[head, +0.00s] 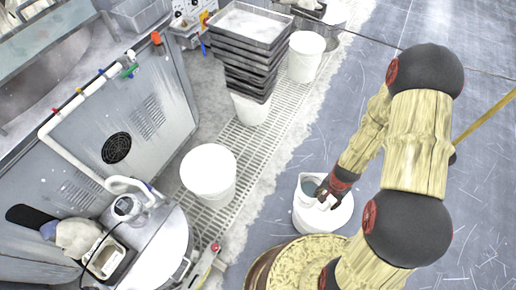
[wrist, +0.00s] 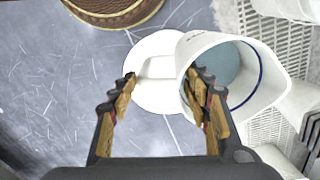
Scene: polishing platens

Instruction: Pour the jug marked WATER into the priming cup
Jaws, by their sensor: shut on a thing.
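A white jug (head: 309,187) with blue-grey liquid inside is at my gripper (head: 326,192), over a white round lid or bucket top. In the wrist view the jug (wrist: 262,88) fills the right side, its open mouth showing the liquid. Faint lettering near its rim is too small to read. My gripper (wrist: 162,92) is shut on the jug, apparently at its handle (wrist: 158,68); one finger overlaps the jug's mouth. A small grey vessel (head: 126,206) stands on a round metal top at lower left; I cannot tell whether it is the priming cup.
The white round top (head: 335,218) is beneath the jug. A yellowish round platen or drum (head: 300,262) is close in front. White buckets (head: 209,172) and a stack of dark trays (head: 250,45) stand along the floor grating. A grey machine cabinet (head: 130,125) is at left. Open floor lies right.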

